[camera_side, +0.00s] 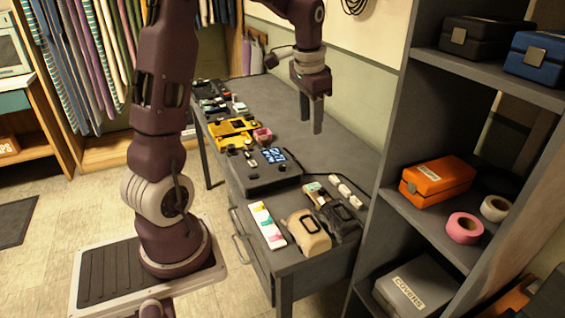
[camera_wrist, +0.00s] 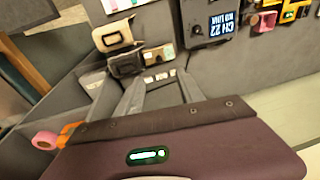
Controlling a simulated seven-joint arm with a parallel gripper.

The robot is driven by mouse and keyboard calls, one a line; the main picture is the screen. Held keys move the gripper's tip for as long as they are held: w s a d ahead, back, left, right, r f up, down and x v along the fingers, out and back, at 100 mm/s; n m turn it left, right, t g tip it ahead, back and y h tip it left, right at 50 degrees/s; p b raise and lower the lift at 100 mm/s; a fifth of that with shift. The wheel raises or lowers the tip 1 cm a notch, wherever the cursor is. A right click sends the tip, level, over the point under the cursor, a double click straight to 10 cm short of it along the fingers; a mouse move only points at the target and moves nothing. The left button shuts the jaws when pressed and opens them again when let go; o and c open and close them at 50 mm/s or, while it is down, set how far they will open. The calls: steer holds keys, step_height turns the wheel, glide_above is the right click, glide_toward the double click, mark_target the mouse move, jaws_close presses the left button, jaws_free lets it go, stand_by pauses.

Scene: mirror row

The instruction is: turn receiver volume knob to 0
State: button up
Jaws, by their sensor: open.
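The receiver is a dark box (camera_side: 270,183) on the grey bench, with a lit blue display. In the wrist view its display (camera_wrist: 222,23) reads "CH 22" and "NO LINK", near the top edge. Small controls show on its top panel, but I cannot tell which is the volume knob or where it points. My gripper (camera_side: 310,125) is open and empty, raised above the bench behind and right of the receiver in the side view. Its two fingers (camera_wrist: 158,77) point toward the bench in the wrist view, apart from the receiver.
A beige device (camera_side: 307,233), a dark device (camera_side: 343,222) and a white card with coloured patches (camera_side: 267,225) lie at the bench's near end. A yellow device (camera_side: 232,131) and pink roll (camera_side: 262,135) sit beyond the receiver. A grey shelf unit (camera_side: 400,150) stands right.

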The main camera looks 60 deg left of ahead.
steer(key=w+a+f+g, duration=0.1)
steer(key=a+f, duration=0.5)
steer(key=a, duration=0.1)
steer(key=h, duration=0.1)
glide_above(282, 165)
steer(key=shift+g, duration=0.3)
step_height(282, 165, down, 10)
steer(key=shift+w+d+r, duration=0.1)
steer(key=shift+d+r, duration=0.05)
steer(key=shift+r, duration=0.1)
step_height(282, 165, down, 7)
steer(key=shift+f, duration=0.2)
jaws_close()
